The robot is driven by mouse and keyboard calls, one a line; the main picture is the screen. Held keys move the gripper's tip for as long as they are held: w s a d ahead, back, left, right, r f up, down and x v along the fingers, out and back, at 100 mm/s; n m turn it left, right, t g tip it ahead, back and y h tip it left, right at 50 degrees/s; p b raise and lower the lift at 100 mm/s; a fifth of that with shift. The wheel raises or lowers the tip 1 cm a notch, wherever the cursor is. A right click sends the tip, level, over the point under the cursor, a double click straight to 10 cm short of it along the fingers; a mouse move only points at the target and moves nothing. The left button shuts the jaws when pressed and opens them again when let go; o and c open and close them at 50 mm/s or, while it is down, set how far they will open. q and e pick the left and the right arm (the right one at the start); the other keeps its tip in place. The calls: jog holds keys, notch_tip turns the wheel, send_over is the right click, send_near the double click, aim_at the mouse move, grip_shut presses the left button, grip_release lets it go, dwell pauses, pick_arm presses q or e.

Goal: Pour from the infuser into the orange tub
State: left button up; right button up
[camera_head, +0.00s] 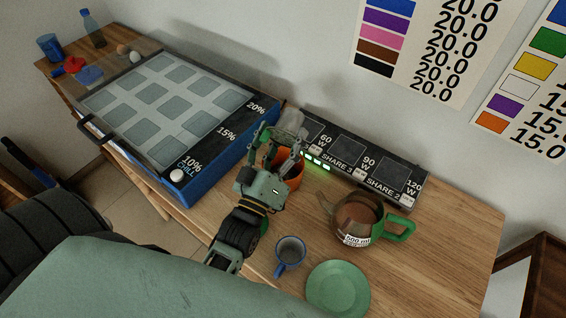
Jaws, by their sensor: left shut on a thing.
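My left gripper (281,142) is shut on the infuser (292,121), a greyish, see-through vessel partly hidden by the fingers. It appears tilted, and it is over or just behind the orange tub (292,182). The tub stands on the wooden table in front of the black panel, and my gripper and wrist cover much of it. I cannot see the tub's inside or any stream of contents. My right gripper is not in view.
A glass pot with a green handle (358,220) holds brown liquid right of the tub. A blue-rimmed mug (290,253) and a green plate (338,288) are in front. A blue chill tray (205,165) lies left; the black share panel (355,160) stands behind.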

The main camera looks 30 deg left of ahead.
aim_at(282, 129)
pick_arm(q)
jog(key=shift+s+r+t+b, duration=0.2)
jog(key=shift+r+t+b, duration=0.3)
jog(key=shift+r, duration=0.35)
jog(key=shift+s+r+t+b, duration=0.25)
jog(key=shift+r+t+b, duration=0.25)
jog(key=shift+r, duration=0.3)
jog(key=shift+s+r+t+b, duration=0.2)
jog(key=shift+r+t+b, duration=0.3)
jog(key=shift+r, duration=0.35)
dwell(0.8)
